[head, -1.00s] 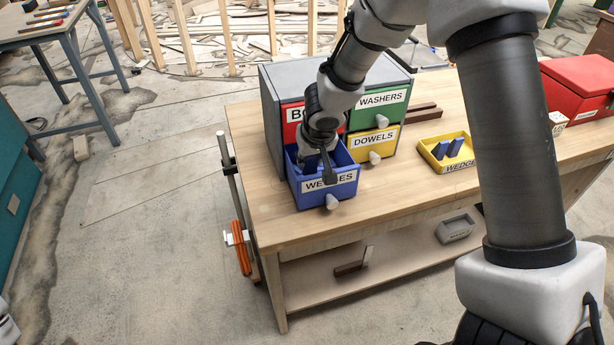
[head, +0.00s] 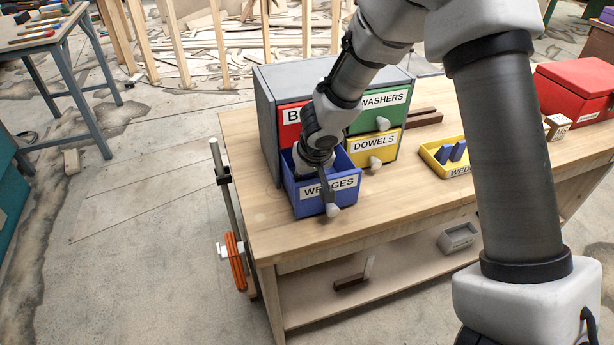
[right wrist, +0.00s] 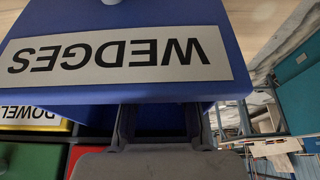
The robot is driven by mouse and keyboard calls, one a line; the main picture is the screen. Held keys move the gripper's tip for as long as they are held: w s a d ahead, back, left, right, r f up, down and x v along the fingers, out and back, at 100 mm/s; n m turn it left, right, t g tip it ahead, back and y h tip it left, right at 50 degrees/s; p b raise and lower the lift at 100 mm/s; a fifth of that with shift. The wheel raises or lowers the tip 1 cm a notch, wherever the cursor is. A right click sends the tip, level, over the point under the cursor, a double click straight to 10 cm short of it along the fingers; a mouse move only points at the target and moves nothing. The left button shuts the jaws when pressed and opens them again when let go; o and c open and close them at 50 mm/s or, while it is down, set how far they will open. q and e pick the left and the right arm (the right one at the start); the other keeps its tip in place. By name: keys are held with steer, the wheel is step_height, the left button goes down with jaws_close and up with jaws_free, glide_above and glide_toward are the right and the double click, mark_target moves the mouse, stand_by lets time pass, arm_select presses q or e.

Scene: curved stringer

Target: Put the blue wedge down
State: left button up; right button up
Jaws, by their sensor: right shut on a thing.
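The open blue drawer (head: 309,207) labelled WEDGES sticks out of the lower left of a grey cabinet (head: 266,125) on the workbench. My right gripper (right wrist: 160,125) reaches down into this drawer, behind its front wall. Its fingertips are hidden by that wall, which also shows large and upside down in the right wrist view (right wrist: 60,88). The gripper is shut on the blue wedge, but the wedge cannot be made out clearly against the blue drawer. Two blue wedges (head: 457,150) stand in a yellow tray (head: 434,169) to the right. My left gripper is not in view.
Red, green (head: 397,117) and yellow (head: 364,157) drawers are closed around the blue one. Brown blocks (head: 424,117) and a red box (head: 570,92) lie farther right on the workbench (head: 240,200). Bare wood lies before the yellow tray.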

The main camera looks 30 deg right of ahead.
steer(key=shift+f, duration=0.1)
steer(key=shift+s, duration=0.15)
steer(key=o, duration=0.6)
steer(key=shift+o, duration=0.2)
steer(key=shift+r, duration=0.35)
step_height(320, 180, up, 2)
steer(key=shift+s+r+p, duration=0.15)
steer(key=shift+p, duration=1)
steer(key=p+v, duration=0.1)
steer(key=v, duration=0.4)
steer(key=p+v, duration=0.1)
steer(key=v, duration=0.4)
steer(key=shift+s+a+r+p, duration=0.1)
steer(key=shift+s+p, duration=0.2)
steer(key=shift+p, duration=0.05)
